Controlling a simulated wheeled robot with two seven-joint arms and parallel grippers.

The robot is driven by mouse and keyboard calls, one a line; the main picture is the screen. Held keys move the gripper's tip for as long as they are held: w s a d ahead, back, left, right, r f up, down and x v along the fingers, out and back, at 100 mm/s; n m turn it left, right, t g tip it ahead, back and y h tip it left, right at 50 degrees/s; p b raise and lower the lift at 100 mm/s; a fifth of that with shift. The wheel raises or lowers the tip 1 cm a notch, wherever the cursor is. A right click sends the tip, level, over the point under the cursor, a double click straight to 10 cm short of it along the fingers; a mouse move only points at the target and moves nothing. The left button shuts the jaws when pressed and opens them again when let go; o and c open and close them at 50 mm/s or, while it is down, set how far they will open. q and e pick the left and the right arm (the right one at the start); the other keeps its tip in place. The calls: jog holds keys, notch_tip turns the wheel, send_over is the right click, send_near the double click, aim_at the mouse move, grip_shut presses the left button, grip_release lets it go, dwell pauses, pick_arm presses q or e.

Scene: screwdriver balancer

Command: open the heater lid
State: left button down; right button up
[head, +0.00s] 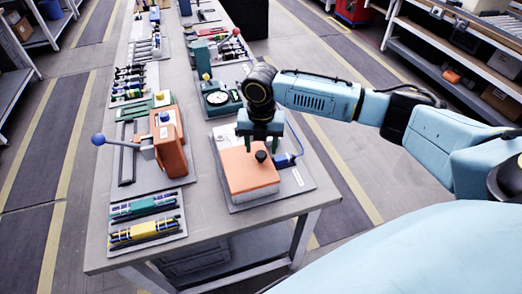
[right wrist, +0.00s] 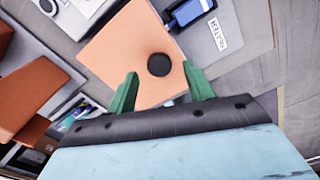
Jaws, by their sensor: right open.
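The heater (head: 251,192) is a squat box with an orange top lid (head: 240,170) and a round black knob (head: 261,156) on the lid. The lid lies flat and closed. In the right wrist view the lid (right wrist: 115,55) fills the middle, with the black knob (right wrist: 158,65) showing between the fingers. My right gripper (head: 259,139) points down above the lid with its green fingers apart, one on each side of the knob as seen from the wrist. I cannot tell how high it is above the knob. My left gripper is not in view.
The heater stands on a grey plate (head: 305,183) with a blue part (head: 284,160) at its right. Left of it is an orange press with a blue-knobbed lever (head: 98,139). A round gauge device (head: 217,99) stands behind. The table's front right corner (head: 318,206) is bare.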

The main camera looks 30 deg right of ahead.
jog(key=shift+f, duration=1.15)
grip_shut()
